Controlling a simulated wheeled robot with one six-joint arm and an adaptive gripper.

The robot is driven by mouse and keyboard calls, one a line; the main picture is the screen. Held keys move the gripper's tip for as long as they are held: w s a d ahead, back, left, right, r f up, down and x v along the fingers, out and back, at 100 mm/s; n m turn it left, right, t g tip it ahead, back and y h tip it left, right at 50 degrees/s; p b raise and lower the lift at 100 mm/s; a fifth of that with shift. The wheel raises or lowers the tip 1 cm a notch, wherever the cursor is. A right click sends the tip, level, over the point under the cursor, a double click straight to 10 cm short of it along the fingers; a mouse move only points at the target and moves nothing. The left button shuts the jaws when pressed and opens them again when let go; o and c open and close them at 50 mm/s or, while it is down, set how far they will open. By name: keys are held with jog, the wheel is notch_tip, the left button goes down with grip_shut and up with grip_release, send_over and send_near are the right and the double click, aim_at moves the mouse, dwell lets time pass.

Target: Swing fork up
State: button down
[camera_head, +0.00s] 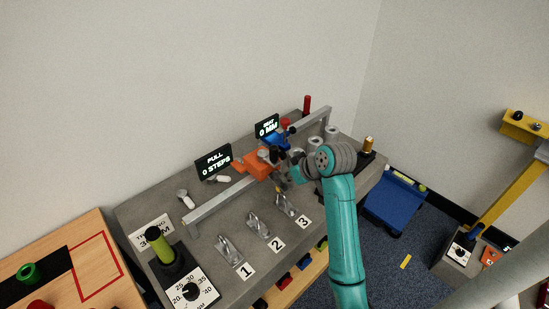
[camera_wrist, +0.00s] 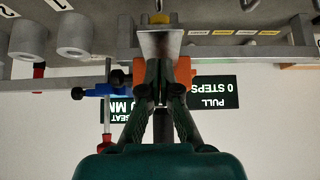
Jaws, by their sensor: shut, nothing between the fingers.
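My gripper (camera_head: 283,172) is over the middle of the grey bench, beside an orange block (camera_head: 256,162) at the grey rail. In the wrist view my gripper (camera_wrist: 161,70) has its fingers close together and nothing shows held between them. The orange block (camera_wrist: 182,70) shows behind the fingers there. A grey metal plate (camera_wrist: 160,43) stands just beyond the fingertips; I cannot tell whether they touch it. I cannot pick out the fork with certainty; it may be this plate. A blue part (camera_head: 272,139) with a red handle sits farther along the rail.
The grey rail (camera_head: 220,198) runs along the bench (camera_head: 140,205). Metal fittings stand by labels 1, 2 and 3 (camera_head: 303,223). Signs read "PULL 0 STEPS" (camera_head: 214,162) and "SEAT 0 MM" (camera_head: 266,126). A green-yellow handle (camera_head: 159,244) stands front left. Grey cylinders (camera_wrist: 74,35) are near the rail.

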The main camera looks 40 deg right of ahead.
jog(key=shift+r, duration=0.1)
jog(key=shift+w+r, duration=0.45)
jog(key=shift+r, duration=0.25)
jog(key=shift+w+r, duration=0.1)
